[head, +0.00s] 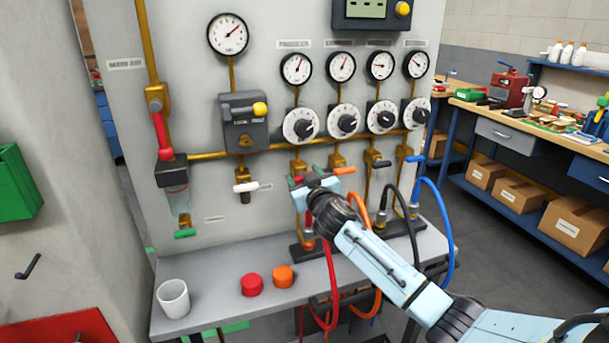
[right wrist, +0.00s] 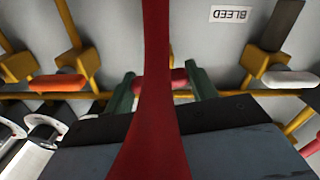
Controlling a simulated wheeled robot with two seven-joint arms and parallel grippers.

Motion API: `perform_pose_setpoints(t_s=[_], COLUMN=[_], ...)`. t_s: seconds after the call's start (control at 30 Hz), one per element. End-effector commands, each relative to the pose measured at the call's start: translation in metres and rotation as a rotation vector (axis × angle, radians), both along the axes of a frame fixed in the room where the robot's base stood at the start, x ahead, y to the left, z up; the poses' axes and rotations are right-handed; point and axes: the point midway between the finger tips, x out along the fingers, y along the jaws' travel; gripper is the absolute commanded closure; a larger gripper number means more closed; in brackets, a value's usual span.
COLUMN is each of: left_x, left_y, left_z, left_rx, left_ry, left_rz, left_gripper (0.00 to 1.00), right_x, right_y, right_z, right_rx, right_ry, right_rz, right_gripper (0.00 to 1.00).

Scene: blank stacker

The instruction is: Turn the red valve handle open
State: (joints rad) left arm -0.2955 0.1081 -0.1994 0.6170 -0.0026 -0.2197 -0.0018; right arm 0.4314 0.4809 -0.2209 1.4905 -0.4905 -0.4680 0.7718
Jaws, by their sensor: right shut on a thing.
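The red valve handle (right wrist: 180,78) sits crosswise between the two green fingers of my right gripper (right wrist: 160,88) in the right wrist view. The gripper is shut on it. In the head view my right gripper (head: 304,181) is at the row of small valves, and it and the wrist hide most of this handle. A red hose (right wrist: 155,120) crosses the middle of the wrist view and covers part of the handle. My left gripper is not in view.
Beside it are an orange handle (head: 345,170) and a white handle (head: 246,187). Another red handle (head: 161,133) stands upright on the left pipe. Orange, black and blue hoses hang close to the arm. A white cup (head: 173,299) and red and orange caps are on the shelf (head: 220,275).

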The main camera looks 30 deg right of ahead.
Motion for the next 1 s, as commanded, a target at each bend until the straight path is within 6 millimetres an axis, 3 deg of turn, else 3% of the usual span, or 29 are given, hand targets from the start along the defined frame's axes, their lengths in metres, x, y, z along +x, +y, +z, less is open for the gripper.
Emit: perform_pose_setpoints(t_s=[0.5, 1.0], left_x=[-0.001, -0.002], left_y=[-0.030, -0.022], left_z=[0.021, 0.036], left_rx=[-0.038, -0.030], left_ry=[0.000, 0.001], left_rz=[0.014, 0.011], left_gripper=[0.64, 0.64], right_x=[0.000, 0.001], right_y=[0.002, 0.002], right_z=[0.000, -0.001], right_rx=[-0.473, -0.934], right_ry=[0.116, 0.226], right_rz=[0.000, 0.000], right_gripper=[0.66, 0.66])
